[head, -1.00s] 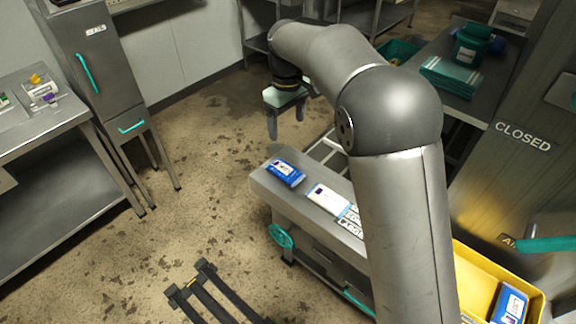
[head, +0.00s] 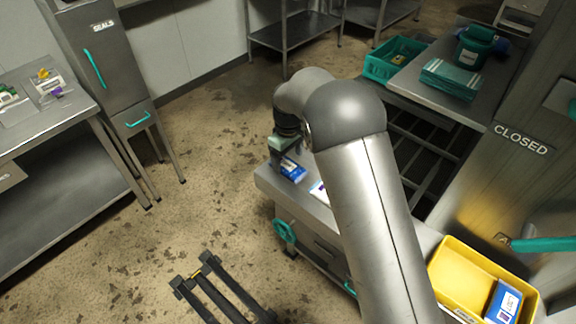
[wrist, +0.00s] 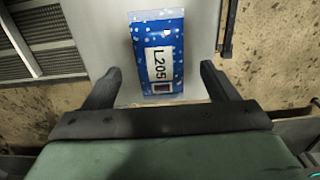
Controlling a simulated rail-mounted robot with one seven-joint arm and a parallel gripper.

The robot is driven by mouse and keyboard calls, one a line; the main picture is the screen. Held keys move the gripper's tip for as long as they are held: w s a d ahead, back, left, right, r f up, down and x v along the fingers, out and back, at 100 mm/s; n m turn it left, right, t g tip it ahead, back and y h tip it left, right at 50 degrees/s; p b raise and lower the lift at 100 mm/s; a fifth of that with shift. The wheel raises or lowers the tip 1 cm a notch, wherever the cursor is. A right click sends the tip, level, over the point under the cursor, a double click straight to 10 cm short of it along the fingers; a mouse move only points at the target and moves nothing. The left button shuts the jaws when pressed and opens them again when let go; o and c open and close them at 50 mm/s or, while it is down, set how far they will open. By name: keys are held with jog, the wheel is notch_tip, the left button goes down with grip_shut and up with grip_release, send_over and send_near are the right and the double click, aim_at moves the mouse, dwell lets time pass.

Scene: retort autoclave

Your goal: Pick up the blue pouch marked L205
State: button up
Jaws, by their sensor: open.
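The blue pouch marked L205 (wrist: 159,52) lies flat on a grey metal surface in the wrist view, its white label readable. In the head view my gripper (head: 280,158) is just left of the pouch. I cannot tell how far above the bench the fingertips are.
A white pouch (head: 319,192) lies on the bench top (head: 270,181), mostly behind my arm. A yellow bin (head: 449,256) with another blue pouch (head: 503,302) stands at the lower right. A green crate (head: 374,68) and a table with teal cloths (head: 451,79) are behind.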

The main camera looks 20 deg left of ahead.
aim_at(288, 168)
jog(key=shift+f, duration=1.4)
jog(key=c, duration=1.1)
jog(key=shift+r, duration=0.15)
